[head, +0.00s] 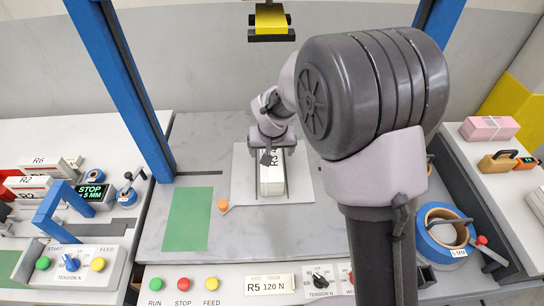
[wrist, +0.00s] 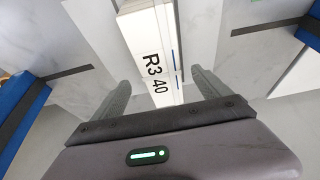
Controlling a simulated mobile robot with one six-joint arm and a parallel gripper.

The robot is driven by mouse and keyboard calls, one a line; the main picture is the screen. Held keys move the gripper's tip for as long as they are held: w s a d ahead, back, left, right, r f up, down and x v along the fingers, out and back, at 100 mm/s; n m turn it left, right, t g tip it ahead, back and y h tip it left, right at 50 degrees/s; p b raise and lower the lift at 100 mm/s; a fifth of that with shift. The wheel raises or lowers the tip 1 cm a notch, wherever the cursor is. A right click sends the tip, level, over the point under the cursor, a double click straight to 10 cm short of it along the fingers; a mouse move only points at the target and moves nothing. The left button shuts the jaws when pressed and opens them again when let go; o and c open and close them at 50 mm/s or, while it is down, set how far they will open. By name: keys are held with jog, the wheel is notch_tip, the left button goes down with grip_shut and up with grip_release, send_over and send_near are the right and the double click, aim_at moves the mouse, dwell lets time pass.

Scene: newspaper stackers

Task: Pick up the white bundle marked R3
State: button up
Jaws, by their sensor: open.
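The white bundle marked R3 (head: 271,181) lies on a pale square plate (head: 300,180) in the middle of the grey table. My gripper (head: 272,150) is above the far part of the bundle in the head view. In the wrist view my gripper (wrist: 163,88) is open, with one finger on each side of the bundle's near end. I cannot tell whether the fingers touch it. The bundle's far end is hidden under my gripper in the head view.
Blue posts (head: 125,90) flank the table. A green mat (head: 188,219) and a small orange-tipped item (head: 223,206) lie left of the plate. Bundles R6 (head: 45,163) and R2 (head: 27,184) sit at left. A blue tape roll (head: 428,249) is at right. Front panels carry buttons.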

jog(key=x, duration=0.3)
jog(key=shift+w+d+f+b, duration=0.1)
jog(key=shift+f+b, duration=0.25)
jog(key=b+x, duration=0.1)
jog(key=x, duration=0.2)
jog(key=b+x, duration=0.1)
jog(key=x, duration=0.1)
jog(key=shift+w+a+f, duration=0.2)
jog(key=shift+w+f, duration=0.05)
jog(key=shift+f, duration=0.1)
jog(key=shift+r, duration=0.15)
grip_shut()
